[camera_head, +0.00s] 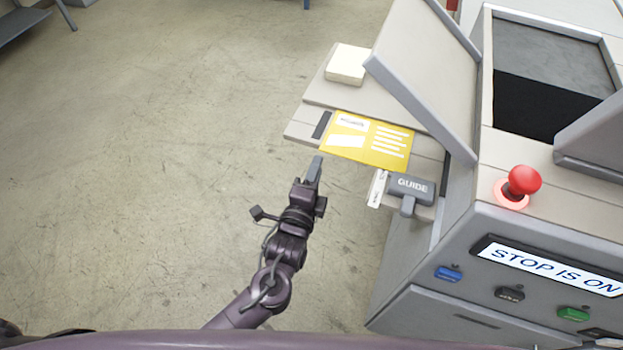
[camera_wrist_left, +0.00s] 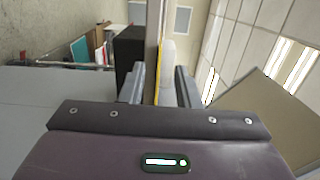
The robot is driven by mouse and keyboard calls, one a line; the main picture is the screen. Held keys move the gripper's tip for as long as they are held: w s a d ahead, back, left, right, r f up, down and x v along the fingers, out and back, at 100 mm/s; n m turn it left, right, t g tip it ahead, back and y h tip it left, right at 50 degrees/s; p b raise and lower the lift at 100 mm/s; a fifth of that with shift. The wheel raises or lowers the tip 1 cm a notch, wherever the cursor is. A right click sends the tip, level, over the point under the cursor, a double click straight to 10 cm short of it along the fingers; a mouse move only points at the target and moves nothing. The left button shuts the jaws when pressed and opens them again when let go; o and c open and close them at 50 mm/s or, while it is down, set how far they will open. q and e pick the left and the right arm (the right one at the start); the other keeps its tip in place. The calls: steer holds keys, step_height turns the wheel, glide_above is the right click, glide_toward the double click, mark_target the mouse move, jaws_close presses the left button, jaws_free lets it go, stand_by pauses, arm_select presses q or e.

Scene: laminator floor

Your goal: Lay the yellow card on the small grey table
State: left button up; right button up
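The yellow card (camera_head: 368,140), with white print, lies flat on the feed tray (camera_head: 299,130) of the grey machine. My left gripper (camera_head: 315,168) is just short of the card's near left edge, pointing at it. In the left wrist view its two fingers (camera_wrist_left: 160,88) stand apart, with the tray and a thin yellow edge of the card (camera_wrist_left: 161,50) seen edge-on between them. The fingers do not appear closed on the card. A grey table top (camera_head: 18,22) shows partly in the far left corner; most of it is cut off. My right gripper is not in view.
A grey block marked GUIDE (camera_head: 410,187) sits beside the card on the tray. A pale block (camera_head: 347,63) stands behind it. The machine has a raised cover (camera_head: 425,70), a red stop button (camera_head: 523,180) and a "STOP IS ON" display (camera_head: 553,265). The floor at left is clear.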

arm_select(q)
steer(key=x, duration=0.4)
steer(key=shift+w+d+p, duration=0.1)
steer(key=shift+w+p, duration=0.2)
steer(key=shift+p, duration=0.05)
jaws_close()
